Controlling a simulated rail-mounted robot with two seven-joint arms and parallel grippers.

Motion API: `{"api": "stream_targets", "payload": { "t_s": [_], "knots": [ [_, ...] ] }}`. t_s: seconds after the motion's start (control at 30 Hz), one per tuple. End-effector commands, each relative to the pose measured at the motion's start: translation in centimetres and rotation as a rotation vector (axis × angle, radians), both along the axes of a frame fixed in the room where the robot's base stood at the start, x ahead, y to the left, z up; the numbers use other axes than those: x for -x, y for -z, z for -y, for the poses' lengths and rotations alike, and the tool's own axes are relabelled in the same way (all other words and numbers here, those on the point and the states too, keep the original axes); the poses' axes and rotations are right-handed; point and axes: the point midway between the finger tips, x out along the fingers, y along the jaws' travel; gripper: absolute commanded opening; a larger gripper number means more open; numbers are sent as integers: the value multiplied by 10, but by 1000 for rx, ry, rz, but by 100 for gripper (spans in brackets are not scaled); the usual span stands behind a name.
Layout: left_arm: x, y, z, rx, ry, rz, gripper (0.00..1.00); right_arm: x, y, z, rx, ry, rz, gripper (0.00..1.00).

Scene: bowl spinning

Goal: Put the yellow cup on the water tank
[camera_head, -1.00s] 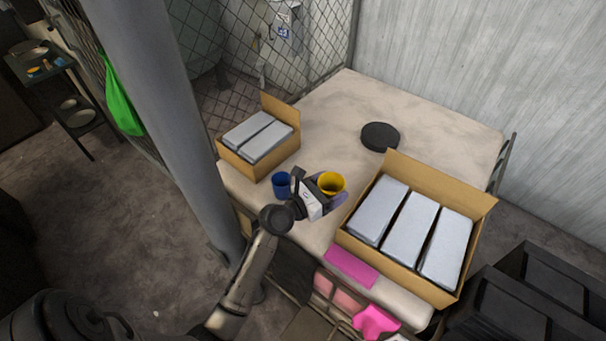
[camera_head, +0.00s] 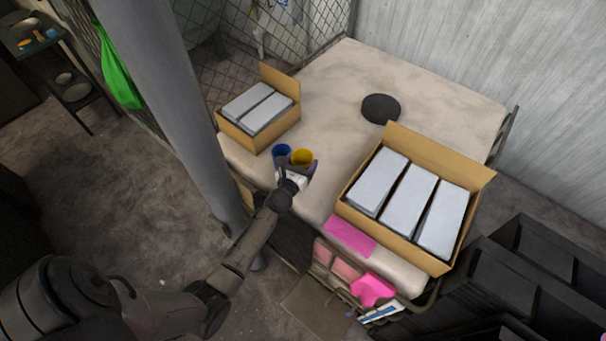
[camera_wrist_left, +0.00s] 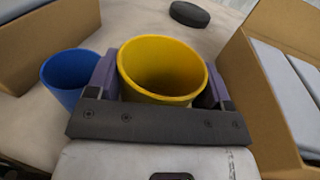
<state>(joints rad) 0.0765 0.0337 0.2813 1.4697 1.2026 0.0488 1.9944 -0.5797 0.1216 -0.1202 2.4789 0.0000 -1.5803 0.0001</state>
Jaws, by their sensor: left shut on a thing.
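The yellow cup (camera_head: 302,157) is upright over the near left part of the table. My left gripper (camera_head: 297,166) is shut on it, one finger on each side. In the left wrist view the yellow cup (camera_wrist_left: 163,68) sits between the purple fingers with its open mouth showing; it looks empty. I cannot tell whether its base touches the table. I cannot make out for sure which thing is the water tank. My right gripper is not in view.
A blue cup (camera_head: 281,151) stands just left of the yellow cup. Open cardboard boxes with grey blocks stand at the left (camera_head: 258,140) and right (camera_head: 355,215) of the table (camera_head: 340,95). A black disc (camera_head: 381,108) lies farther back. The table's middle is clear.

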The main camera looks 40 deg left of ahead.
Motion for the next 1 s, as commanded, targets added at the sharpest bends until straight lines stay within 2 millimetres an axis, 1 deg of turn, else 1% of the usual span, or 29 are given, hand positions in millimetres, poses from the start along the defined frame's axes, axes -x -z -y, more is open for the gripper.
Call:
{"api": "stream_targets", "payload": {
  "t_s": [0.03,0.27,0.4,0.53,0.63,1.0],
  "knots": [
    [0,10,-1,-4,2,-1,45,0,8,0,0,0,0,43],
    [0,21,0,-2,2,-1,45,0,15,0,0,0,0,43],
    [0,40,0,-3,3,-2,45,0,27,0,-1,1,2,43],
    [0,52,0,-2,2,-1,45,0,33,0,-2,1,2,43],
    [0,55,0,-1,1,1,45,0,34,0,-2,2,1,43],
    [0,57,0,0,1,1,45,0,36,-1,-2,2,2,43]
  ]
}}
